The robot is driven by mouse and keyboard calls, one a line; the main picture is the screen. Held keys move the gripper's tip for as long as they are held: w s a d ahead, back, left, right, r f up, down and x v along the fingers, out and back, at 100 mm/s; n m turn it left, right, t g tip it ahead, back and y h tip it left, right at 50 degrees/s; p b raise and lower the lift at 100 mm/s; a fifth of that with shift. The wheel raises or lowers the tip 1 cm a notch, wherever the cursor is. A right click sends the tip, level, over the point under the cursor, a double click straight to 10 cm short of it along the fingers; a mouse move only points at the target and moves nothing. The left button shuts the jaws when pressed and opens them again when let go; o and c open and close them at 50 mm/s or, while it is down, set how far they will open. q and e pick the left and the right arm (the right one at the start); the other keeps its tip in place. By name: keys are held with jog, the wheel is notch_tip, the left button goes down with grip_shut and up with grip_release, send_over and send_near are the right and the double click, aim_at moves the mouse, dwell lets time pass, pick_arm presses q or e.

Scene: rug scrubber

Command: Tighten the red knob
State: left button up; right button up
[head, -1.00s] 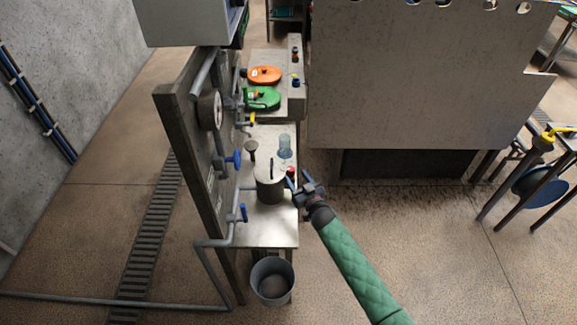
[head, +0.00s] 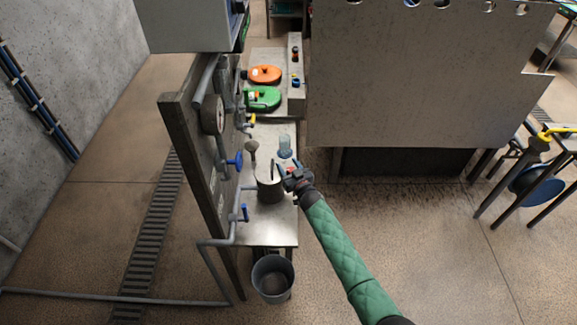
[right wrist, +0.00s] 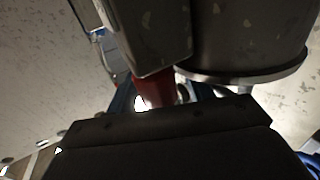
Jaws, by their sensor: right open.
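The red knob (right wrist: 153,90) shows in the right wrist view as a short red cylinder below a grey metal block, and its far end is hidden. My right gripper (head: 288,167) is open at the right side of the grey metal pot (head: 268,188) on the steel table. In the right wrist view the blue fingers stand on either side of the knob; I cannot tell whether they touch it. In the head view the gripper mostly covers the knob. My left gripper is not in view.
The steel table (head: 265,233) also bears a clear beaker (head: 285,147). A panel (head: 188,150) with pipes, a gauge (head: 213,115) and blue valve handles stands left of it. Orange (head: 264,74) and green (head: 262,98) containers sit behind. A bucket (head: 272,279) stands in front.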

jog(key=c, duration=1)
jog(key=shift+o, duration=0.2)
